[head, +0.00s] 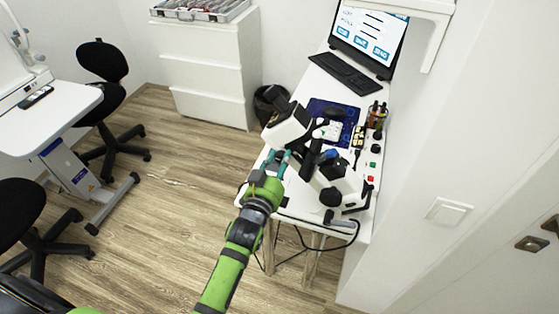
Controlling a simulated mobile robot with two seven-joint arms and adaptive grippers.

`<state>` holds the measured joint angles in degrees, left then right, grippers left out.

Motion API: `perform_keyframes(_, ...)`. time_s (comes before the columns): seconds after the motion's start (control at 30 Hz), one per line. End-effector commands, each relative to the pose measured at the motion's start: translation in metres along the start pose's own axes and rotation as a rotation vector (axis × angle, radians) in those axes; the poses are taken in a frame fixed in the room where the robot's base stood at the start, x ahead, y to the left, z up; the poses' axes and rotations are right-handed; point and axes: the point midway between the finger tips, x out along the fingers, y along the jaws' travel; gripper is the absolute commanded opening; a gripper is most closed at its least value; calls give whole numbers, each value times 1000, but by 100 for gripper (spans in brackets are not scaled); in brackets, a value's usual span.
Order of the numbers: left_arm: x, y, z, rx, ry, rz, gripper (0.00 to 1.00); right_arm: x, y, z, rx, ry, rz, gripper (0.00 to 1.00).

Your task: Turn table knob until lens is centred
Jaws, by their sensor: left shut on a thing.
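A white and black eye-test instrument (345,188) stands at the near end of the narrow white table (300,205). Its white head (285,131) tilts up to the left. My left gripper (279,163), on a green arm from the bottom, is at the instrument's left side. Its teal fingers are closed on a small part there, which seems to be the table knob; the fingers hide most of it. The lens is too small or hidden, so I cannot tell whether it is centred. My right gripper is not in view.
A keyboard (345,73) and a monitor (368,35) stand at the table's far end. A blue mat (320,106) and a pen holder (377,115) lie beyond the instrument. The wall closes off the right. Floor (185,190) is open to the left, before black chairs (102,62).

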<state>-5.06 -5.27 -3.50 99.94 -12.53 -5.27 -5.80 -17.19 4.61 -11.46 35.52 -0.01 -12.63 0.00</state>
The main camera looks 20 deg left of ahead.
Motion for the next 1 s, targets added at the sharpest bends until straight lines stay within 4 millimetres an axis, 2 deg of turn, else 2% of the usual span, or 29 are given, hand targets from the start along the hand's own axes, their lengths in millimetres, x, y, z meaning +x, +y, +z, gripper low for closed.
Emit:
perform_keyframes(0.13, 0, -1, -3, 137, 3, 0, 0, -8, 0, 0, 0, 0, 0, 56)
perform_keyframes(0.37, 1, 0, -2, 146, 5, 0, 0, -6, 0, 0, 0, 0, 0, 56)
perform_keyframes(0.4, 1, 0, -2, 146, 5, 0, 44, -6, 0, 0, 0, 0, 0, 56)
perform_keyframes(0.43, 1, 0, -2, 146, 5, 0, 56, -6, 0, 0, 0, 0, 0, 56)
perform_keyframes(0.8, -2, 0, 0, 144, 1, 1, 56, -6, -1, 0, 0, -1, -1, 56)
perform_keyframes(0.87, -6, 0, 0, 144, 0, 1, 56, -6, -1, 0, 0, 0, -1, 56)
perform_keyframes(1.0, -27, 0, 1, 144, -1, 1, 56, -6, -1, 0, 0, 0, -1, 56)
